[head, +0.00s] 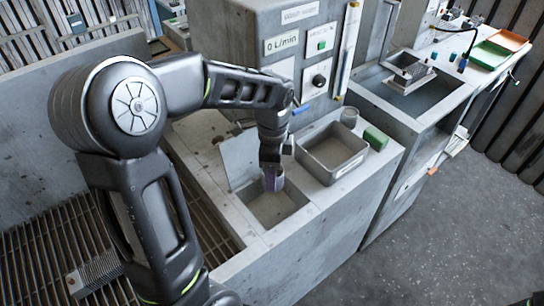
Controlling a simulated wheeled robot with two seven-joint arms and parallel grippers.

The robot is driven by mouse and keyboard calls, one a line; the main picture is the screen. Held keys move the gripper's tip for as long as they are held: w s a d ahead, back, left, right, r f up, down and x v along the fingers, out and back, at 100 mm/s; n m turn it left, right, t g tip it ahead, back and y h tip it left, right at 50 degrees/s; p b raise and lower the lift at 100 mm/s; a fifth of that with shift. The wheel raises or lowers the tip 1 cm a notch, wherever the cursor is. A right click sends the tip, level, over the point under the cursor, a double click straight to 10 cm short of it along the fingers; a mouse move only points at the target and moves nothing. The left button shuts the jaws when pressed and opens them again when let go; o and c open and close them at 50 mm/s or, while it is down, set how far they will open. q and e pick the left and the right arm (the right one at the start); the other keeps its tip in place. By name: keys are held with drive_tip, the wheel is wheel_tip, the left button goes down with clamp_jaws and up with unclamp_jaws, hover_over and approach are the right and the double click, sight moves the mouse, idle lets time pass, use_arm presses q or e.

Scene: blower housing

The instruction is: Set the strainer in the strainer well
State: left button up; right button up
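My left gripper (271,160) points down over the square open well (272,210) in the grey bench. A small grey-purple cylindrical piece, which looks like the strainer (274,181), sits at its fingertips. The gripper appears shut on it. The strainer is roughly upright, at the well's back edge as seen from the head; I cannot tell whether it touches the well. A flat lid (240,160) stands raised behind the well on its left.
A grey open bin (332,155) stands right beside the well. A grey cup (349,117) and a green cylinder (375,138) are behind it. A control panel housing (300,60) rises behind. A sink basin (415,95) and green tray (490,54) lie farther right.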

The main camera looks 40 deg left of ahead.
use_arm(q)
drive_tip(key=shift+f, duration=0.15)
drive_tip(key=shift+f+b, duration=1.6)
drive_tip(key=shift+f, duration=0.3)
idle(0.5)
drive_tip(key=shift+f+b, duration=1.4)
drive_tip(key=shift+f, duration=0.6)
drive_tip(key=shift+f, duration=0.1)
drive_tip(key=shift+f+b, duration=1.1)
drive_tip(key=shift+f, duration=0.3)
drive_tip(key=shift+f, duration=0.15)
